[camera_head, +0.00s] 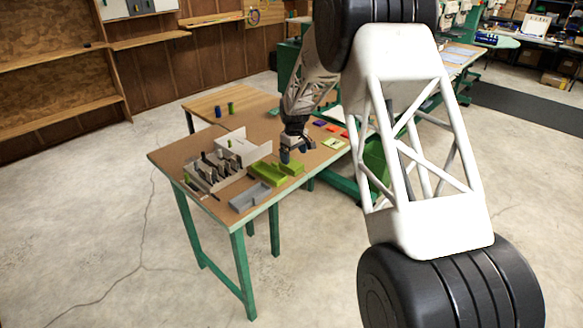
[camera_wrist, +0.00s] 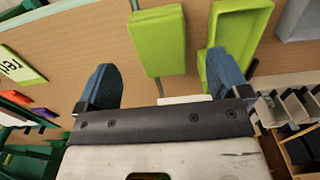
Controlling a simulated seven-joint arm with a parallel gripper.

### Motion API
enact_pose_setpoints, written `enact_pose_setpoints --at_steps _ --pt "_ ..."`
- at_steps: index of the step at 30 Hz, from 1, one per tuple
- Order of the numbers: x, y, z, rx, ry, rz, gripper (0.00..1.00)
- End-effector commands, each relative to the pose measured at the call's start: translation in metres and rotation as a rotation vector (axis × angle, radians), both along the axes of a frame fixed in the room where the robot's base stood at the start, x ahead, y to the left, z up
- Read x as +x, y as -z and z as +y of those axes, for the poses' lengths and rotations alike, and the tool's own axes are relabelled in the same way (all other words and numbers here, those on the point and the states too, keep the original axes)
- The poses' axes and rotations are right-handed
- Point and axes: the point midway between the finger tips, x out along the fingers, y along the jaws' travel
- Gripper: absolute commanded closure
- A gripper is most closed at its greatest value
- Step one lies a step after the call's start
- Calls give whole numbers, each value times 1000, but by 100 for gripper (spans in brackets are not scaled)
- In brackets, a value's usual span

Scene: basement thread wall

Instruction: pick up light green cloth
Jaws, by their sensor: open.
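A flat light green square (camera_head: 333,143), which looks like the cloth, lies on the brown table near its right edge. In the wrist view it (camera_wrist: 20,68) is at the left edge, with a pale patch and dark lettering on it. My gripper (camera_head: 291,153) is above the table, to the left of this square and apart from it. The square lies outside the fingers, beyond the left one.
A rack of dark tools (camera_head: 212,170) is further left. Flat orange (camera_head: 332,128) and purple (camera_head: 319,123) pieces lie behind the square. Two small cylinders (camera_head: 230,107) stand at the back.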

Motion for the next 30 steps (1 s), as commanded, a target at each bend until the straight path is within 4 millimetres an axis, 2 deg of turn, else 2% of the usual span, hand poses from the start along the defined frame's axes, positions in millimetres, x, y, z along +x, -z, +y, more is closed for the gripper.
enact_pose_setpoints --at_steps 14,24,30 --pt "0 7 0 0 0 1 6" --pt "-1 42 -2 0 0 1 6" --pt "-1 54 -2 0 0 0 6"
